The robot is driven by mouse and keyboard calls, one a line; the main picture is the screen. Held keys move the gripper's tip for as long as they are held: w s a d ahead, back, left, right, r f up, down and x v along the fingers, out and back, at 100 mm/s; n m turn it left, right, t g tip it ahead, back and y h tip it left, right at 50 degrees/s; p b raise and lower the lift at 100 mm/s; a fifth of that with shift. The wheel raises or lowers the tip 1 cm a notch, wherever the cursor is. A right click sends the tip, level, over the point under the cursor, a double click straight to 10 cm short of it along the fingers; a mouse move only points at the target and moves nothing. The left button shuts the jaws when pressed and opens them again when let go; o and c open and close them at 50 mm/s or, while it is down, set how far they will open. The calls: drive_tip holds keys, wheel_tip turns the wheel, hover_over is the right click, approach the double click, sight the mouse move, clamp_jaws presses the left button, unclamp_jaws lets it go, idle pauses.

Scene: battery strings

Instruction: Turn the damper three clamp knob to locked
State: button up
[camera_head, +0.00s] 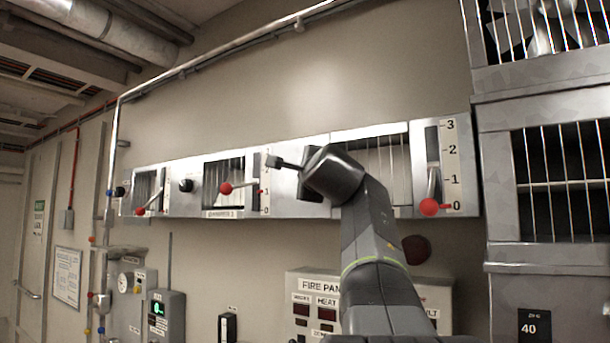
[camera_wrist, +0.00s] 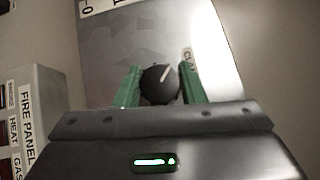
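The clamp knob (camera_wrist: 160,86) is round and black with a white pointer line, and sits on a grey metal plate (camera_wrist: 130,50). Its pointer slants to the upper right in the wrist view. In the head view my gripper's body covers the plate left of the right-hand damper window, hiding the knob and fingers. That damper's red-balled lever (camera_head: 429,206) stands near 0.
Two more dampers with red-balled levers (camera_head: 226,188) (camera_head: 141,211) are to the left, with a black knob (camera_head: 186,185) between them. The fire panel (camera_head: 300,283) is below, partly behind my arm. A metal cage rack (camera_head: 505,190) stands at right.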

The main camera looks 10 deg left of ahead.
drive_tip(key=o, duration=0.4)
drive_tip(key=shift+s, duration=0.1)
drive_tip(key=b+v, duration=0.5)
drive_tip(key=v, duration=0.8)
drive_tip(key=shift+s+d+f, duration=0.1)
drive_tip(key=shift+s+d, duration=0.05)
drive_tip(key=shift+s, duration=0.2)
drive_tip(key=p+x, duration=0.5)
drive_tip(key=x, duration=0.9)
